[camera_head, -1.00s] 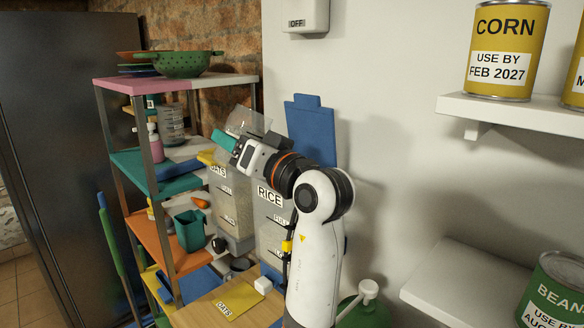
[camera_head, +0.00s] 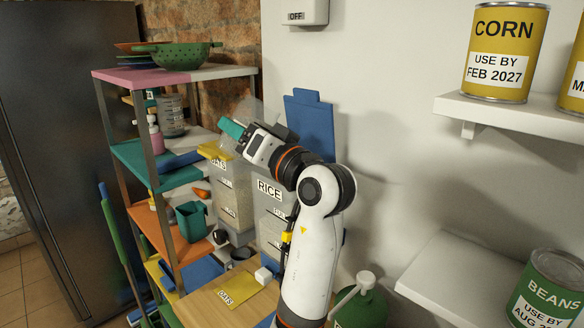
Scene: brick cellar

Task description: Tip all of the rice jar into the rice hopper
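The rice hopper (camera_head: 268,212) is a clear bin with a RICE label against the white wall, partly hidden by my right arm. A blue panel (camera_head: 311,120) stands upright behind it, like a raised lid. My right gripper (camera_head: 247,136) is above the hoppers, reaching to the left. A see-through vessel, seemingly the rice jar (camera_head: 252,110), is at its fingers and appears held and tilted. A teal piece (camera_head: 231,128) shows at the gripper's tip. I cannot make out rice in the jar or falling from it. My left gripper is out of view.
The oats hopper (camera_head: 231,200), with a yellow top (camera_head: 213,152), stands just left of the rice hopper. A shelf rack (camera_head: 150,168) crowds the left. Below are a yellow OATS card (camera_head: 238,288) and white block (camera_head: 263,275). Wall shelves (camera_head: 510,120) with cans are at right.

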